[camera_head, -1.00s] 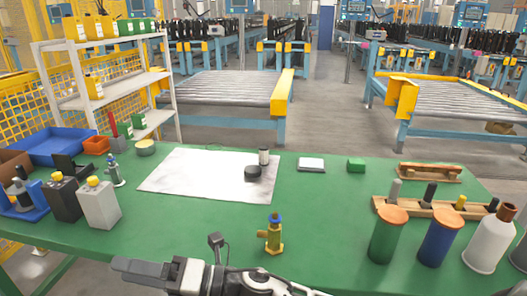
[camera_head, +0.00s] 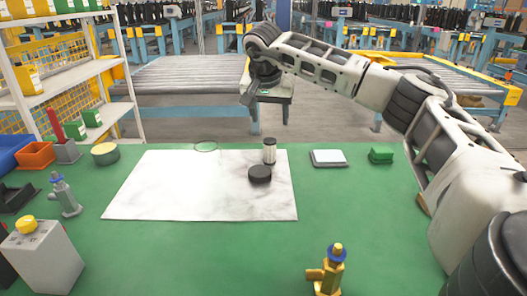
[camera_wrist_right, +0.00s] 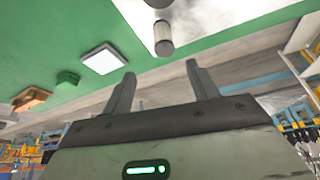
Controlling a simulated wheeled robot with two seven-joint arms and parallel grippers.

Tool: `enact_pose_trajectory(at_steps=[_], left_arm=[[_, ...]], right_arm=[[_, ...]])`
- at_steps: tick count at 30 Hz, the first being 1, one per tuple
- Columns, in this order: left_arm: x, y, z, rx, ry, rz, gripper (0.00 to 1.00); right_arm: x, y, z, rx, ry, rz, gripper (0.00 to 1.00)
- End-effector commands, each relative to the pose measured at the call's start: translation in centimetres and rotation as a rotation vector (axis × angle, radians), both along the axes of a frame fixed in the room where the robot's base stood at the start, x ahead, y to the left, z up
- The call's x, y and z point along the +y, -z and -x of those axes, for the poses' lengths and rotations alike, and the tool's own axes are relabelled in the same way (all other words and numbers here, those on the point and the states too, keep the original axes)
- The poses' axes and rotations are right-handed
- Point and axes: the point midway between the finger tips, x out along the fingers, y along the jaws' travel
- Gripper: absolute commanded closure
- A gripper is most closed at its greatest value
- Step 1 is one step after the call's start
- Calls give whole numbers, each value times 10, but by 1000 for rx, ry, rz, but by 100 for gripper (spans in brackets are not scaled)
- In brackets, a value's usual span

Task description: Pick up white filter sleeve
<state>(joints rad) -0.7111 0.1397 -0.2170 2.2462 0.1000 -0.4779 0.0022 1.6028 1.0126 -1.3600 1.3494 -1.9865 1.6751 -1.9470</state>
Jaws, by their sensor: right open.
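My right gripper (camera_head: 248,96) hangs in the air past the table's far edge, above and behind the sleeve. In the right wrist view its two fingers (camera_wrist_right: 158,76) are apart with nothing between them. My left gripper is out of view.
A grey-white flat block (camera_head: 328,158) and a green block (camera_head: 381,154) lie right of the sheet. A round tin (camera_head: 105,153) is at the left. My right arm covers the table's right side.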

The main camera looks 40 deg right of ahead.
Motion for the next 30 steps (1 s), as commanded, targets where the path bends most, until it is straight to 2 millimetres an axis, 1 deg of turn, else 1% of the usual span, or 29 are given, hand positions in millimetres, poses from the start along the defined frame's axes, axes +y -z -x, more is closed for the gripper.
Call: enact_pose_trajectory(at_steps=[1, 3, 9, 12, 19, 25, 27, 30], left_arm=[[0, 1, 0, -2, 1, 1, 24], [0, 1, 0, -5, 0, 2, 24], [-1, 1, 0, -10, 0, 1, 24], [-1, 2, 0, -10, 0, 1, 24], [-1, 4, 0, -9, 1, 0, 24], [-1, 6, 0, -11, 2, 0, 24], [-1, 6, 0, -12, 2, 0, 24], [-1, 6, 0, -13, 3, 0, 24]], right_arm=[[-3, 13, -2, 6, 1, 0, 41], [-8, 28, -6, 6, 1, -2, 41], [-19, 65, -15, 3, 0, -3, 41], [-23, 78, -19, 3, -2, -4, 41], [-26, 92, -24, 1, -3, -4, 41], [-32, 121, -34, 3, -1, -4, 41], [-34, 128, -36, 2, -2, -5, 41], [-36, 134, -37, 1, -2, -5, 41]])
